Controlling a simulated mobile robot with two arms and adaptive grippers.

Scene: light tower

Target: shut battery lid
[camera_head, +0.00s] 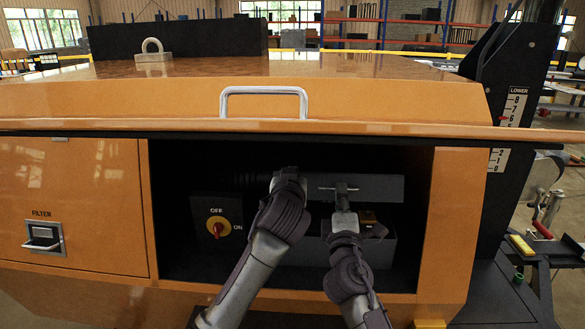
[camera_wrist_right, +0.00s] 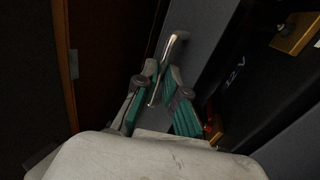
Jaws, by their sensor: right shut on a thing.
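The grey battery lid (camera_head: 380,187) is raised above the battery box (camera_head: 375,252) inside the dark compartment, and a gap between them shows part of the battery. The lid also shows in the right wrist view (camera_wrist_right: 205,45). Its metal handle (camera_head: 325,188) is between the fingers of my right gripper (camera_head: 342,198). The right wrist view shows these green-padded fingers (camera_wrist_right: 160,95) shut on the handle (camera_wrist_right: 176,42). My left gripper (camera_head: 288,178) is at the lid's left end, seen from behind; its fingers are mostly hidden.
A red rotary switch (camera_head: 216,227) on a dark box is left of my left arm. The compartment is framed by orange walls (camera_head: 455,220), with a raised orange cover edge (camera_head: 400,128) above. A brass terminal (camera_wrist_right: 297,35) and black battery (camera_wrist_right: 240,80) show beside the lid.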

